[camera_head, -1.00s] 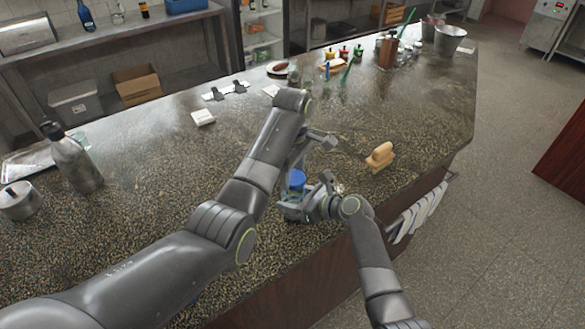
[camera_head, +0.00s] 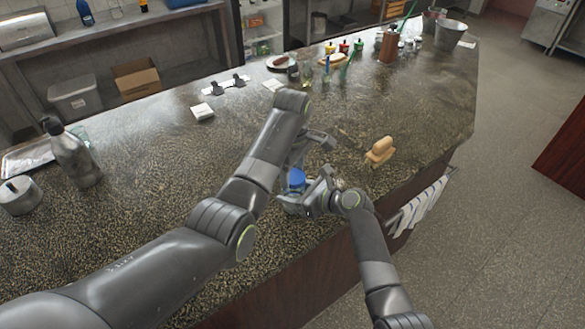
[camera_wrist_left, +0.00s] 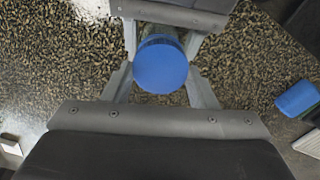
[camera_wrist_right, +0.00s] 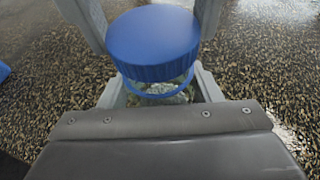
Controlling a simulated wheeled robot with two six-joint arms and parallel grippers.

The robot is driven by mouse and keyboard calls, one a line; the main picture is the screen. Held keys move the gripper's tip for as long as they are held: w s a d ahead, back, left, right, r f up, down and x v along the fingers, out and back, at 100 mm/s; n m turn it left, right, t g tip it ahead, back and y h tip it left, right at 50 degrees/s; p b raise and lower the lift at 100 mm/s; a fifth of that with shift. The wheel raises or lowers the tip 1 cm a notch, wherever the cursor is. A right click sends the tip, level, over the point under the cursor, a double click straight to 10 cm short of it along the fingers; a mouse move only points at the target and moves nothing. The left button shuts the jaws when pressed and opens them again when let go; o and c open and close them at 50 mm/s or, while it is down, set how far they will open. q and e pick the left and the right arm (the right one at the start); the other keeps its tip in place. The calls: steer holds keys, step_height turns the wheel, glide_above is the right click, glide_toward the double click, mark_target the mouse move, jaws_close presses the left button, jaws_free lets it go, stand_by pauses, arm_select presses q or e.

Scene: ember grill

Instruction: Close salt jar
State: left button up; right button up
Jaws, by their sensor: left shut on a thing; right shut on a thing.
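The salt jar (camera_wrist_right: 165,91) is a small clear glass jar with pale content, near the counter's front edge. Its round blue lid (camera_head: 296,178) is above the jar mouth, seen from the top in the left wrist view (camera_wrist_left: 160,66). My left gripper (camera_wrist_left: 160,75) is shut on the lid. My right gripper (camera_head: 292,204) faces it from the other side and is shut on the jar body, below the lid. A blue ring shows around the jar neck under the lid. I cannot tell whether the lid is fully seated. My arms partly hide the jar.
A wooden-handled block (camera_head: 380,150) lies right of the grippers. A white box (camera_head: 202,111) lies farther back. Towels (camera_head: 420,208) hang from the counter's front.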

arm_select(q)
steer(key=shift+f, duration=0.55)
stand_by(0.4)
